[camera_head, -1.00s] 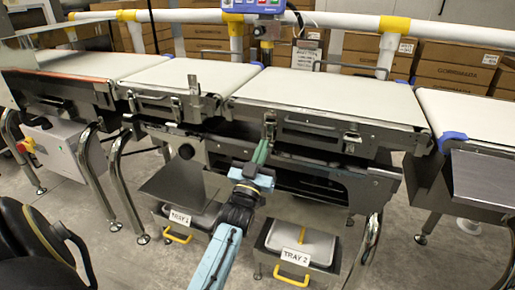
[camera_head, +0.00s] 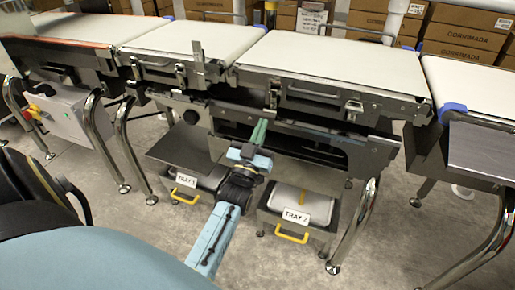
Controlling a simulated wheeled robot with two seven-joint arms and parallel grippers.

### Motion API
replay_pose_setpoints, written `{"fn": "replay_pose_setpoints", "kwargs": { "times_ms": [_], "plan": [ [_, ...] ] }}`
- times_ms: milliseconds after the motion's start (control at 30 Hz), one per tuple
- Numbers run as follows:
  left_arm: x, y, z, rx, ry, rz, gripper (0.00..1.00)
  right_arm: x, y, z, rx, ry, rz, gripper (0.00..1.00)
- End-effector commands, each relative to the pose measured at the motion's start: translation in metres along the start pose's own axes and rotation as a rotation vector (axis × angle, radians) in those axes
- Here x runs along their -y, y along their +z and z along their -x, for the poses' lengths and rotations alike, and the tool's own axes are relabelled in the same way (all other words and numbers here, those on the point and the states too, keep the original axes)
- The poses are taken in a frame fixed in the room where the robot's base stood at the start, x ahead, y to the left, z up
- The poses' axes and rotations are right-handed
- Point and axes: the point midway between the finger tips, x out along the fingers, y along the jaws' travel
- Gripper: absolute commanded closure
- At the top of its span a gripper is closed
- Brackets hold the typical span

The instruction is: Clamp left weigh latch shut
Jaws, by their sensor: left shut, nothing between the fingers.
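The left weigh latch (camera_head: 272,96) is a small upright metal clasp on the front of the wide weigh section, left of its handle. It is too small to tell whether it is clamped shut. My left gripper (camera_head: 264,121) comes up from below, its green fingers together and empty. Its tips are just below the latch in the picture; I cannot tell whether they touch it. A second latch (camera_head: 353,107) is at the right end of the same front. My right gripper is not in view.
The wide white weigh belt (camera_head: 330,65) lies above the latches. A dark frame runs below it. Trays labelled Tray 1 (camera_head: 186,180) and Tray 2 (camera_head: 296,217) sit low beneath. An upright metal plate (camera_head: 198,62) stands by the neighbouring belt. Cartons (camera_head: 465,40) are behind.

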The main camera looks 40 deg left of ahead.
Motion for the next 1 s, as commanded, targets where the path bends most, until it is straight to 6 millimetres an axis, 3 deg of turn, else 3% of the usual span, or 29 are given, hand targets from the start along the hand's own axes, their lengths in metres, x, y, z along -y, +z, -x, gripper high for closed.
{"fn": "replay_pose_setpoints", "kwargs": {
  "times_ms": [200, 367, 1000],
  "plan": [
    [0.000, 0.035, 0.029, 0.000, -0.001, 0.000, 1.00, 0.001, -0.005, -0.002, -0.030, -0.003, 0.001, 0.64],
    [0.000, 0.047, 0.040, -0.003, -0.001, -0.001, 1.00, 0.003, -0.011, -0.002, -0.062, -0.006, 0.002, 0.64],
    [0.000, 0.050, 0.043, -0.006, -0.001, 0.000, 1.00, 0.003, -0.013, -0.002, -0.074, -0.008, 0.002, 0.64]
  ]
}}
